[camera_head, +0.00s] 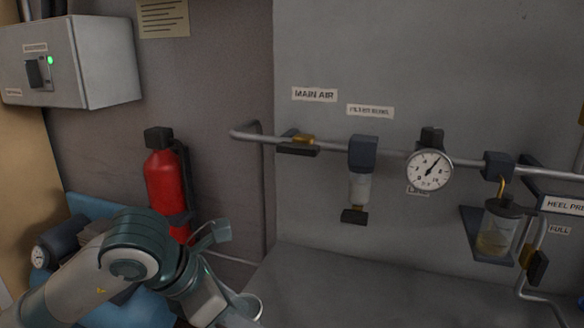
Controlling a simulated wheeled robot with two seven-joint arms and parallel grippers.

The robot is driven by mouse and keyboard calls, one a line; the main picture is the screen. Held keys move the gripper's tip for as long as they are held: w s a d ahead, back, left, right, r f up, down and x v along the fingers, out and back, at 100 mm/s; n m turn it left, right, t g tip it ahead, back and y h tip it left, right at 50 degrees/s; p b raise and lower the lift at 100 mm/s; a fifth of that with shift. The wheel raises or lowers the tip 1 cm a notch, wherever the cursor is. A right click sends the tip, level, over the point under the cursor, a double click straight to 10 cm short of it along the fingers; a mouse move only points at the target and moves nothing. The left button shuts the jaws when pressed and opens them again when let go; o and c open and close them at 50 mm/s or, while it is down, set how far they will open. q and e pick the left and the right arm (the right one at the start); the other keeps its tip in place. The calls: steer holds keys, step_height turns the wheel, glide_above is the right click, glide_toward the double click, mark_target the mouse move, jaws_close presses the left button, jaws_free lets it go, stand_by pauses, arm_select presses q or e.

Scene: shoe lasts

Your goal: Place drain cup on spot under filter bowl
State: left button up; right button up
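The filter bowl (359,189) is a cloudy clear cylinder under a dark blue block, below a label reading roughly "FILTER BOWL". A black knob or drain (354,216) sits at its lower end. Below it is a bare grey surface (350,290); I see no marked spot there. My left gripper (226,268) is at the lower middle-left, left of the bowl and lower. A pale round rim (249,306) at its lower right may be the drain cup; most of it is hidden or cut off, and whether it is held is unclear. My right gripper is not in view.
A red extinguisher (166,185) stands behind my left arm. A grey switch box (68,64) hangs upper left.

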arm_select(q)
steer(key=shift+w+d+f+m, duration=0.2)
steer(key=shift+f+m, duration=0.1)
steer(key=shift+f, duration=0.1)
steer(key=shift+f+m+g, duration=0.15)
steer(key=shift+m+g, duration=0.15)
steer(key=shift+s+a+f+m+h, duration=0.2)
steer(key=shift+s+f+m+h, duration=0.1)
steer(key=shift+m, duration=0.2)
steer(key=shift+s+a+f+m+g, duration=0.1)
steer(key=shift+a+f+m+g, duration=0.1)
steer(key=shift+f+m+g, duration=0.85)
steer(key=m, duration=0.1)
steer(key=f+m+g, duration=0.1)
steer(key=a+m, duration=0.1)
steer(key=shift+s+f+m+g+h, duration=0.3)
steer(key=shift+f+m+g, duration=0.05)
steer(key=s+a+f+m+g+y, duration=0.2)
steer(key=a+f+m+g+y, duration=0.3)
steer(key=a+m, duration=0.5)
steer(key=shift+s+a+f+m+g+y, duration=0.15)
steer(key=shift+a+f+m+g+y, duration=0.45)
steer(key=shift+m, duration=2.8)
steer(key=shift+d+f, duration=0.1)
steer(key=shift+d, duration=0.3)
